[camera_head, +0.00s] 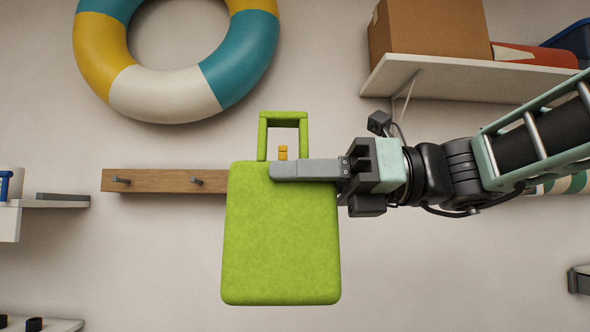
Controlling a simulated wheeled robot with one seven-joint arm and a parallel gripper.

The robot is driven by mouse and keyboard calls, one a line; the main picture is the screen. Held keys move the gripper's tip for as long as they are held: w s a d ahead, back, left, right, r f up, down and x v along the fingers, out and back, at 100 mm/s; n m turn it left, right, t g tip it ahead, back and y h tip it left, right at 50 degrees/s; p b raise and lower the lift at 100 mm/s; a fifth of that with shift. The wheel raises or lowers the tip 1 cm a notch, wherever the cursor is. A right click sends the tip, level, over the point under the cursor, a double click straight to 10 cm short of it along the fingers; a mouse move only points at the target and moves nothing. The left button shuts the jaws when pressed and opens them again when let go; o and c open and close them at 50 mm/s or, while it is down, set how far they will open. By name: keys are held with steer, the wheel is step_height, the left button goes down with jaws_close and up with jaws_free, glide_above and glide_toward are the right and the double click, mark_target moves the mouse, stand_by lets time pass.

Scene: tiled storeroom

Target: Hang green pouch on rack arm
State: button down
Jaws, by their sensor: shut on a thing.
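The green pouch (281,245) hangs upright in the middle of the view, with its square handle loop (264,136) on top. My gripper (300,170) reaches in from the right and is shut on the pouch near its top edge, below the handle. The wooden rack (155,181) is on the wall behind, with two grey arms showing, a left one (121,180) and a right one (197,180). The pouch covers the rack's right part. A small orange piece (283,153) shows within the handle opening; I cannot tell what it belongs to.
A striped ring (165,95) is on the wall above the rack. A white shelf (450,75) with a cardboard box (428,28) and a red item (532,54) is at upper right. Small ledges stand at left (45,204) and lower left (60,325). The wall below the rack is bare.

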steer(key=w+f+p, duration=0.1)
steer(key=w+p, duration=0.1)
steer(key=w, duration=0.9)
steer(key=shift+d+f, duration=0.15)
steer(key=shift+f, duration=0.1)
stand_by(1.0)
stand_by(0.6)
steer(key=c, duration=1.1)
jaws_free()
steer(key=shift+o, duration=0.2)
steer(key=shift+f, duration=0.1)
steer(key=shift+d, duration=0.1)
